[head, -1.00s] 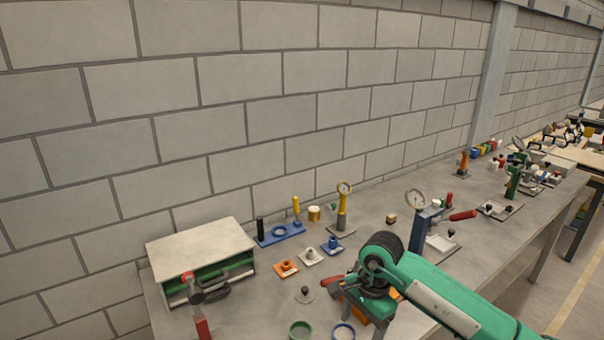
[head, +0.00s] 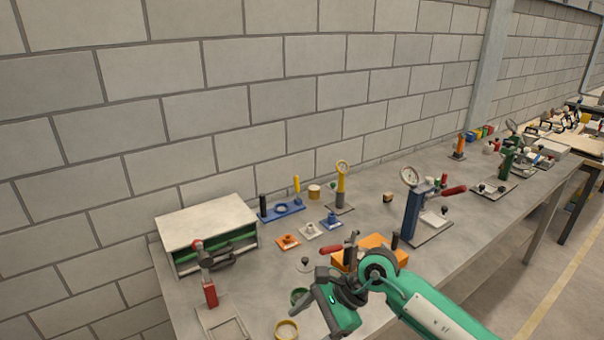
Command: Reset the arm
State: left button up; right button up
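My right arm, green with dark joints, comes in from the lower right in the head view. No held object can be made out. An orange block (head: 375,243) lies just behind the wrist and is partly hidden by it. My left arm and gripper are not in view.
A white-topped box (head: 205,218) and a red-handled clamp (head: 210,293) stand at left. A blue gauge stand (head: 412,215) rises behind the arm. A yellow gauge stand (head: 341,185) and small coloured fixtures stand near the wall. A tan ring (head: 287,330) lies at the front.

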jog(key=s+a+r+m+t+y, duration=0.2)
jog(key=s+a+r+m+y, duration=0.1)
jog(key=a+r+m+y, duration=0.5)
jog(key=w+d+r+m+t+h, duration=0.1)
jog(key=w+d+r+m+t, duration=0.2)
jog(key=d+m+t, duration=0.5)
jog(key=w+d+r+m+t+h, duration=0.15)
jog(key=d+r+m+t, duration=0.25)
jog(key=m+t, duration=0.8)
jog(key=s+d+f+m+g+h, duration=0.2)
jog(key=d+f+m+g+h, duration=0.2)
jog(key=d+f+m+h, duration=1.4)
jog(key=s+f+m+g+y, duration=0.2)
jog(key=s+f+m+g, duration=0.45)
jog(key=s, duration=0.45)
jog(key=s+f+m+g+y, duration=0.2)
jog(key=s+f+m+g, duration=0.4)
jog(key=s, duration=0.6)
notch_tip(320, 180, down, 31)
jog(key=n+g, duration=0.2)
jog(key=s+d+f, duration=0.3)
jog(key=s+f, duration=1.5)
jog(key=s, duration=0.1)
jog(key=shift+f+g, duration=0.2)
jog(key=shift+g, duration=0.25)
